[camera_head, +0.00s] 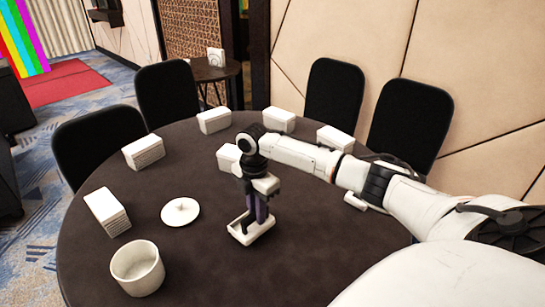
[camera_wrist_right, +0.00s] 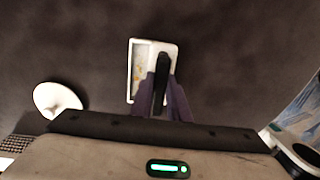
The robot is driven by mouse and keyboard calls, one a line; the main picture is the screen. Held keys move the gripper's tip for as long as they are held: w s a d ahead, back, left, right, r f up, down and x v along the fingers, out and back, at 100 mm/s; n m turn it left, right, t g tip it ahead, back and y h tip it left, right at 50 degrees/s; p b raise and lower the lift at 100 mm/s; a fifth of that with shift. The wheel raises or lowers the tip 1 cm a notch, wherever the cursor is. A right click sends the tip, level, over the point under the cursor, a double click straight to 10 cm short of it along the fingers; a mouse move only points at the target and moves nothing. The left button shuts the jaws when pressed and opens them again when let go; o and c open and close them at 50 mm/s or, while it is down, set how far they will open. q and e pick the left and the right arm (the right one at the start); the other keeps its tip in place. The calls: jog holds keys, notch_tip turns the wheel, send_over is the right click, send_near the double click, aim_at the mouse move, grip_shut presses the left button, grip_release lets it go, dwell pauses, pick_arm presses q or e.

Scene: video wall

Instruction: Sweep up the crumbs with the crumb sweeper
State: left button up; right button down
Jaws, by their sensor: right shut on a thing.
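The crumb sweeper (camera_head: 240,233) is a small white open tray on the dark round table (camera_head: 190,260), near the middle of the head view. It also shows in the right wrist view (camera_wrist_right: 152,45), with a dark upright handle and a few orange-yellow specks, likely crumbs (camera_wrist_right: 138,72), inside its left part. My right gripper (camera_head: 256,212) points down with its purple fingers shut on the handle; the fingers also show in the right wrist view (camera_wrist_right: 161,95). I cannot tell whether the sweeper touches the table. No crumbs stand out on the tabletop. My left gripper is not in view.
A white lid (camera_head: 181,212) lies left of the sweeper, and a white round pot (camera_head: 137,268) stands at front left. Several white napkin stacks (camera_head: 143,151) ring the table. Black chairs (camera_head: 166,95) stand behind. Bare tabletop lies between lid and sweeper.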

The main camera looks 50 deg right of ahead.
jog(key=r, duration=0.3)
jog(key=shift+s+r, duration=0.2)
jog(key=shift+r, duration=1.75)
